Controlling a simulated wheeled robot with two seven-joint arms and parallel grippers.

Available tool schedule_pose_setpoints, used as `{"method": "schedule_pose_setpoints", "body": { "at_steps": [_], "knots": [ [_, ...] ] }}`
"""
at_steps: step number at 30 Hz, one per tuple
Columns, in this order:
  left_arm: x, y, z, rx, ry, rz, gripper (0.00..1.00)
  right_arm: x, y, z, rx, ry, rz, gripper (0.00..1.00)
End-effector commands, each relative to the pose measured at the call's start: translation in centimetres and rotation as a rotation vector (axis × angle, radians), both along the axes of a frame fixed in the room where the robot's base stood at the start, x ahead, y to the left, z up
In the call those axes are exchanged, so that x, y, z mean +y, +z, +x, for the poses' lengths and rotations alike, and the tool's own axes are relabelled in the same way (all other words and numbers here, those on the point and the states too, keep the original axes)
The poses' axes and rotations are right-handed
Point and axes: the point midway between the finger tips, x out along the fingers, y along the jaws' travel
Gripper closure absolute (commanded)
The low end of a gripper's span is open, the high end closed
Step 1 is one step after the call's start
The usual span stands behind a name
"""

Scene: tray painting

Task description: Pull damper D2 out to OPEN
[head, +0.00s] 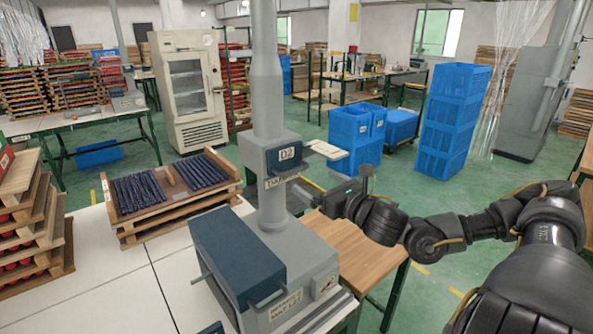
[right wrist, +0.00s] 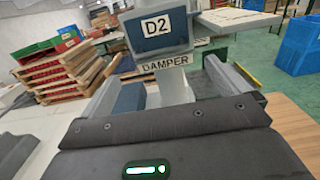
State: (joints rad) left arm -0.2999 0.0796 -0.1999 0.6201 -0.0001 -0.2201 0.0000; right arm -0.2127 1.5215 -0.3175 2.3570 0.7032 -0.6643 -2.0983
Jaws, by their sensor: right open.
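Damper D2 is a grey housing (head: 278,160) with a dark "D2" panel, set across a grey upright pipe. A pale flat plate (head: 326,149) sticks out of its right side. In the right wrist view the D2 panel (right wrist: 157,28) and "DAMPER" label are ahead, and the plate (right wrist: 238,20) shows at upper right. My right gripper (head: 318,196) is open, below and slightly in front of the plate, apart from it. Its fingers (right wrist: 168,88) stand apart with nothing held between them. My left gripper is not in view.
A grey machine with a dark blue front box (head: 238,258) stands below the pipe. A wooden tray of dark rods (head: 127,215) lies left on the white table. A wooden-topped table (head: 362,250) lies under my right arm. Blue crates (head: 452,120) stand behind on open green floor.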

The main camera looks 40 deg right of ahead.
Motion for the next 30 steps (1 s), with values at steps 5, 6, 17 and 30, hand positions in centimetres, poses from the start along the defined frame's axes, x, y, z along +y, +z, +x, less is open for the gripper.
{"method": "schedule_pose_setpoints", "body": {
  "at_steps": [5, 6, 17, 30],
  "knots": [
    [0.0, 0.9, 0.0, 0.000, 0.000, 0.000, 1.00, -0.2, 0.6, 2.2, -0.005, -0.005, 0.008, 0.00],
    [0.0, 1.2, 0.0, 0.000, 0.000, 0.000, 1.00, -0.2, 0.6, 2.7, -0.005, -0.006, 0.008, 0.00],
    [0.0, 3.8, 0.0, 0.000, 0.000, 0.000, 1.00, -0.2, 0.4, 7.7, 0.001, -0.003, 0.007, 0.00],
    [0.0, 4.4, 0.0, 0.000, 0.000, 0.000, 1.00, -0.2, 0.0, 9.5, 0.003, 0.000, 0.003, 0.00]
  ]
}}
